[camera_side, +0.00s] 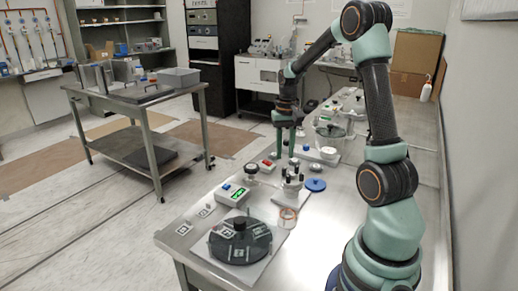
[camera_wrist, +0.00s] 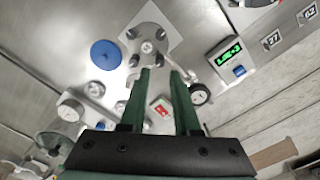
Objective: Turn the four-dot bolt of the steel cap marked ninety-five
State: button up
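The steel cap (camera_side: 290,186) stands on a pale square plate on the bench, with several upright bolts. In the wrist view the cap (camera_wrist: 147,44) is at the top centre, its dark-topped bolts around it. Neither the bolts' dots nor a ninety-five mark can be read. My gripper (camera_side: 286,138) points down above and behind the cap in the side view. In the wrist view my gripper (camera_wrist: 162,72) has its two green fingers apart, with nothing between the tips. The fingertips appear just below the cap there and seem clear of it.
A blue disc (camera_wrist: 105,54), a red-and-white box (camera_wrist: 160,107), a round gauge (camera_wrist: 198,94) and a green-lit readout (camera_wrist: 229,52) surround the cap. A dark marked disc (camera_side: 240,254) lies at the bench's front. Glass vessels stand behind.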

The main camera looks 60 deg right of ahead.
aim_at(284, 168)
jog(key=shift+f, duration=2.6)
grip_shut()
